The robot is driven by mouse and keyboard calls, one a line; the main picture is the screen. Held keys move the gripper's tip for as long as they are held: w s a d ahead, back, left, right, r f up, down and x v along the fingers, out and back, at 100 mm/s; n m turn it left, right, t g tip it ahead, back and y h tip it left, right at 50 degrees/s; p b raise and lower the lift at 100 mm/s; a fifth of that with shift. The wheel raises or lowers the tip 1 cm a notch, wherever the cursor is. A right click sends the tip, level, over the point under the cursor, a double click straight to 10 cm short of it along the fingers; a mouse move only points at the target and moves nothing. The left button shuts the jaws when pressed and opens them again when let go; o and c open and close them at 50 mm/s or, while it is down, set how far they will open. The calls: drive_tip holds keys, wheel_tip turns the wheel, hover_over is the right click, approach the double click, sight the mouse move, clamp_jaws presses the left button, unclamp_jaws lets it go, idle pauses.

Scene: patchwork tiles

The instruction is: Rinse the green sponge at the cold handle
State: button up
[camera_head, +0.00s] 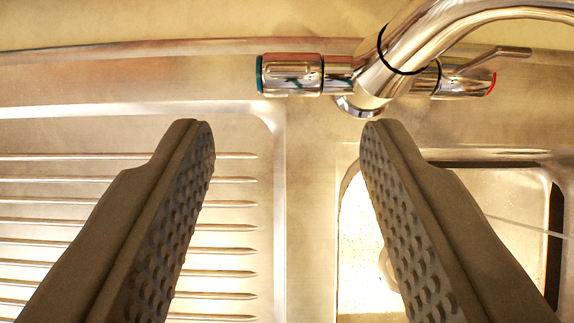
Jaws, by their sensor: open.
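The faucet (440,30) is chrome, with a curved spout running off to the upper right. Its left handle (292,75) is a chrome cylinder with a teal-blue end ring, which marks it as the cold side. The right handle (462,78) has a red end ring and a thin lever. My gripper (277,128) is open and empty, its textured fingers wide apart. The cold handle lies beyond the fingertips, between them in the picture and apart from them. No green sponge shows in this view.
A ribbed metal drainboard (235,205) lies at the left, partly behind the left finger. A sink basin (352,240) is at the right, partly hidden by the right finger. A flat metal strip (308,200) between them is clear.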

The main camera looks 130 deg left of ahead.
drive_tip(key=v, duration=0.7)
drive_tip(key=shift+r, duration=0.15)
drive_tip(key=shift+s+a, duration=0.1)
drive_tip(key=shift+s, duration=0.05)
